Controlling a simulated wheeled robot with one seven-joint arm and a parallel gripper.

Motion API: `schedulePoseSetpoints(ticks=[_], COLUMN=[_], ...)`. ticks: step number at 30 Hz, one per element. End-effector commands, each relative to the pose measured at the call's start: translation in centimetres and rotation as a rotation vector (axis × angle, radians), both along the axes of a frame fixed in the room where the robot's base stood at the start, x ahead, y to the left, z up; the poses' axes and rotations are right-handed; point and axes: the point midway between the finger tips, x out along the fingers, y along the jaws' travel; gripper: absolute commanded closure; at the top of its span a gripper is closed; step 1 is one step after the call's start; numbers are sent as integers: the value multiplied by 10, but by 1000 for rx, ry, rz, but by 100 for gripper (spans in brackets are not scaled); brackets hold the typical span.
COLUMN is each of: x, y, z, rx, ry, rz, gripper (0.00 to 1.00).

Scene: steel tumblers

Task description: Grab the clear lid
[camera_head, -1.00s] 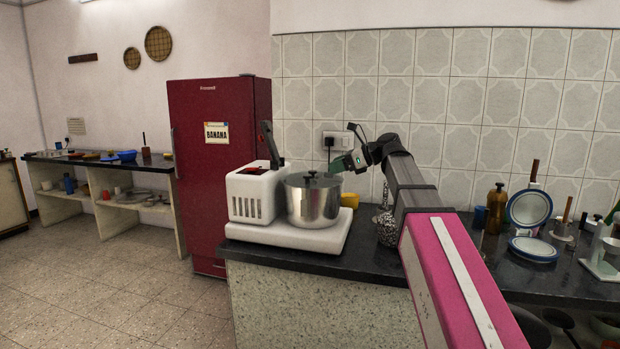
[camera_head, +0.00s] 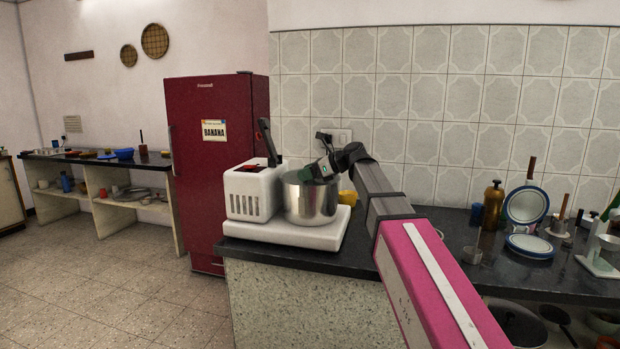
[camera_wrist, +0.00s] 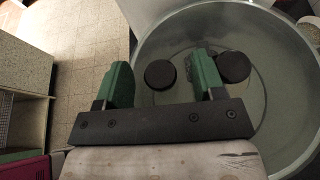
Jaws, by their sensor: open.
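The clear lid (camera_wrist: 268,105) is a round see-through disc with a pale rim on top of the steel pot (camera_head: 309,203) of the white grinder. Two round black knobs show on it in the wrist view. One black knob (camera_wrist: 160,75) lies between my fingers as seen from above; the other black knob (camera_wrist: 234,67) lies just right of my right finger. My gripper (camera_wrist: 161,66) is open and empty, with green fingers pointing down over the lid. In the head view, my gripper (camera_head: 316,171) is over the pot's top and hides much of the lid. I cannot tell whether the fingers touch it.
The white grinder body (camera_head: 254,193) with a black lever stands left of the pot. A yellow item (camera_head: 348,197) is behind it on the dark counter (camera_head: 400,272). A brown bottle (camera_head: 493,206) and blue-rimmed plates (camera_head: 527,205) stand farther right. A red fridge (camera_head: 215,150) is at left.

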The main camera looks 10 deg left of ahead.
Motion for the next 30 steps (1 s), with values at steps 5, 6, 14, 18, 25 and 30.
schedulePoseSetpoints(ticks=[5,6,14,18,25,30], x=[0,0,0,0,1,1], y=[0,0,-1,-1,0,0], z=[0,0,0,1,23,53], rx=[0,0,0,0,1,1], ry=[0,0,0,0,-2,-2], rz=[0,0,0,0,1,0], gripper=[44,57,94,94,94,94])
